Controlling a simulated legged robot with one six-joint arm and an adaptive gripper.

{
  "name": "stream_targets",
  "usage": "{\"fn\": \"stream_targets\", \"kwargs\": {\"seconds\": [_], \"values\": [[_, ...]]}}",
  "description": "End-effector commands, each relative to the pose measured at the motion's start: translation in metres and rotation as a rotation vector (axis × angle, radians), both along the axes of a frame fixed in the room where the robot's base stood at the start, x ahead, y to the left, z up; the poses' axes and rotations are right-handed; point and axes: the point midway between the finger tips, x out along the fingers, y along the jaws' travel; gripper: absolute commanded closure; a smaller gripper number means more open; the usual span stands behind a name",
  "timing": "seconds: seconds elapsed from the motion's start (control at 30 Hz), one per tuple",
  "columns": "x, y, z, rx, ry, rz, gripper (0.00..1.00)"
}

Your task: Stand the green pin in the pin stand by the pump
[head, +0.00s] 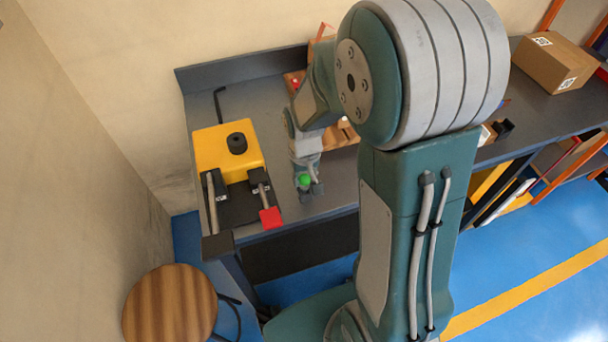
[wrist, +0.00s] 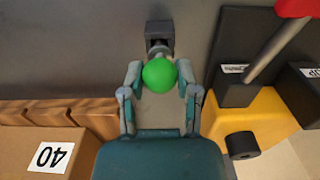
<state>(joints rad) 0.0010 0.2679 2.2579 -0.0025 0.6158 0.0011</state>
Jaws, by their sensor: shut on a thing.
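The green pin shows as a round bright green head in the head view (head: 305,180) and the wrist view (wrist: 159,75). My gripper (wrist: 160,72) is shut on it, with a finger on each side of the head. A small dark grey block, apparently the pin stand (wrist: 159,29), lies just beyond the head in the wrist view. A short pale piece shows between head and block; I cannot tell whether the pin's lower end is in the stand. The yellow pump (head: 229,150) stands left of my gripper in the head view, with a red-ended lever (head: 270,217).
A wooden stool (head: 170,304) stands in front of the bench (head: 278,110). In the wrist view a cardboard box marked 40 (wrist: 45,145) and wooden bins (wrist: 95,115) lie at left. A cardboard box (head: 553,62) sits at the bench's right. My arm hides the middle.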

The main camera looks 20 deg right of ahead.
Motion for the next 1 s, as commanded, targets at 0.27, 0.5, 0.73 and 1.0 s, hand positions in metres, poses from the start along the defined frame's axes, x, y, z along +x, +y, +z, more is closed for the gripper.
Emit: {"fn": "stream_targets", "kwargs": {"seconds": [0.27, 0.5, 0.73, 1.0], "values": [[0.0, 0.0, -0.006, 0.0, 0.001, 0.0, 1.0], [0.0, 0.0, -0.011, 0.0, 0.001, 0.0, 1.0], [0.0, 0.0, -0.015, 0.0, 0.001, 0.0, 0.46], [0.0, 0.0, -0.015, 0.0, 0.0, 0.0, 0.19]]}}
